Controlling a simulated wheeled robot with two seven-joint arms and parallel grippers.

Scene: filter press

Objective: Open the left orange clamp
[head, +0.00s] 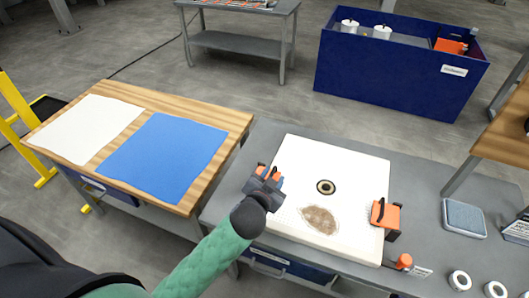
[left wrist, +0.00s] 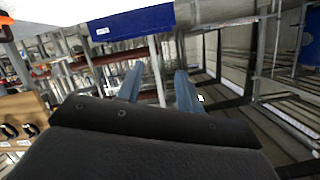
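The left orange clamp (head: 276,175) sits at the left edge of the white plate (head: 350,170), mostly hidden behind my left gripper. My left gripper (head: 266,178) is right at this clamp in the head view; I cannot tell if they touch. In the left wrist view its two blue-grey fingers (left wrist: 158,88) stand apart, with only background seen between them. The clamp does not show clearly there. A second orange clamp (head: 385,214) with a black handle sits at the plate's right edge. My right gripper is in neither view.
The white plate has a black ring (head: 325,187) and a brown stain (head: 320,219). It lies on a grey bench (head: 425,180). A wooden table (head: 225,115) with white and blue sheets stands left. An orange knob (head: 404,261) and white rings (head: 460,280) lie right of the plate.

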